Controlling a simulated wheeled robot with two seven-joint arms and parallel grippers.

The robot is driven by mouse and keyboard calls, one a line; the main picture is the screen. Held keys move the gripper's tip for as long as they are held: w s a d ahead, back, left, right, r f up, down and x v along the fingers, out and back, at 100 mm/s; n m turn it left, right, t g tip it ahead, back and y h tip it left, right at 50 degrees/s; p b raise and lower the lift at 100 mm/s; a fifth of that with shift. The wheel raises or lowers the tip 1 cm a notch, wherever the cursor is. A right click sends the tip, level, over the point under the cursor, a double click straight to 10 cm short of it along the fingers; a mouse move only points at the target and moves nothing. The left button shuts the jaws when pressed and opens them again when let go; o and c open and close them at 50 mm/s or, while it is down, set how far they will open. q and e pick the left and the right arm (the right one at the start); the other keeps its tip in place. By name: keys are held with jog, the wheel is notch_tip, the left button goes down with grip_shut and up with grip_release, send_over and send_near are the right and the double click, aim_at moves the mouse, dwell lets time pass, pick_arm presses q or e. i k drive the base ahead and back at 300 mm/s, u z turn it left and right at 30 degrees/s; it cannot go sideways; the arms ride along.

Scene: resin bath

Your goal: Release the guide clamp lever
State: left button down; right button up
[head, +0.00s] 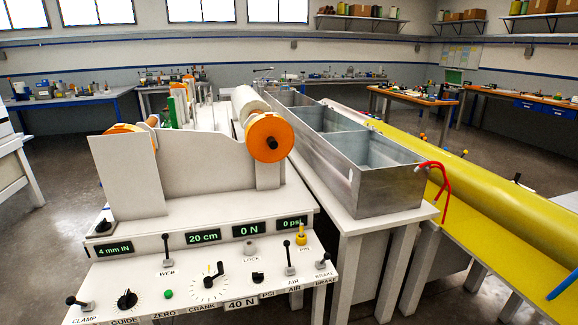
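The clamp lever (78,302) is a short dark lever with a black knob at the lower left corner of the white control panel (190,270). It leans to the left, and the label CLAMP is beneath it. A black dial knob (126,299) labelled GUIDE sits just right of it. A small display (114,248) above reads "4 mm IN". Neither of my grippers shows in the head view.
The panel also carries a green button (168,294), a crank (212,272) and several other levers. White rolls with orange discs (269,137) stand behind it. A long metal bath (375,185) and a yellow surface (490,240) lie to the right.

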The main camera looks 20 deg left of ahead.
aim_at(70, 301)
jog(key=u, duration=2.95)
jog(key=k, duration=0.65)
jog(key=u, duration=0.7)
jog(key=i, duration=1.3)
jog(key=z, duration=0.45)
